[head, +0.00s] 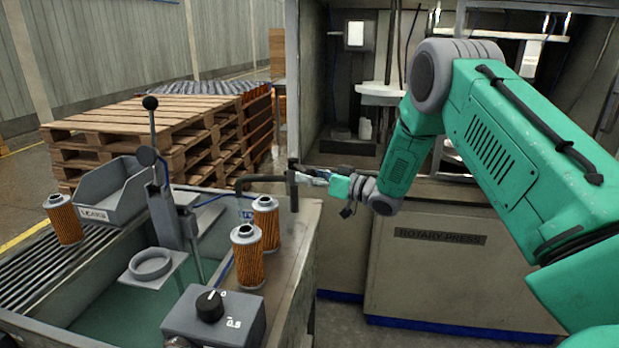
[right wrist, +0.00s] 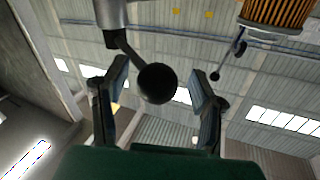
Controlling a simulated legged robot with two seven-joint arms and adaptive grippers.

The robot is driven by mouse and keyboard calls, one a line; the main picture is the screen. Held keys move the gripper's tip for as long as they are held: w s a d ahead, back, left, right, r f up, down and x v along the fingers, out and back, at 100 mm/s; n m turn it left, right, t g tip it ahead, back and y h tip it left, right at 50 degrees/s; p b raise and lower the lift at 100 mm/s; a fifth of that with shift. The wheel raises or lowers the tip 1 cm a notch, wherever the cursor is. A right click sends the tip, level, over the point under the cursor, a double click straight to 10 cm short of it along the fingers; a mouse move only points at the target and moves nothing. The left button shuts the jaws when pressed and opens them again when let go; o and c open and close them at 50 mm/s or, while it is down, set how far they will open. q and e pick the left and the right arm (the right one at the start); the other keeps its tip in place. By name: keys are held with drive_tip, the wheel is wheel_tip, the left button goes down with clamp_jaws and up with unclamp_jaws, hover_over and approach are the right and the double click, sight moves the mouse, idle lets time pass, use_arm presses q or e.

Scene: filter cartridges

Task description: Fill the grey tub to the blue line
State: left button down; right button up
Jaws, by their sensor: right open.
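The grey tub (head: 303,238) stands at the lower left of the head view, with greenish liquid (head: 118,312) low inside it. A dark tap pipe (head: 262,179) with an upright post stands at its right rim. My right gripper (head: 308,178) is at this tap, its jaws apart. In the right wrist view, a black ball knob (right wrist: 157,83) on a short lever sits between the open fingers, with gaps on both sides. The gripper partly hides the lever in the head view. I cannot clearly make out the blue line's full run. My left gripper is out of view.
Orange filter cartridges (head: 247,258) stand on the tub's rim, another (head: 64,220) by a grey bin (head: 112,197). A control box (head: 214,318) with a black knob is in front. A lever post (head: 160,180) rises behind. Pallets (head: 150,130) and a rotary press (head: 440,265) stand beyond.

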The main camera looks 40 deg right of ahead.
drive_tip(key=v, duration=1.2)
drive_tip(key=shift+w+f, duration=0.1)
idle(6.7)
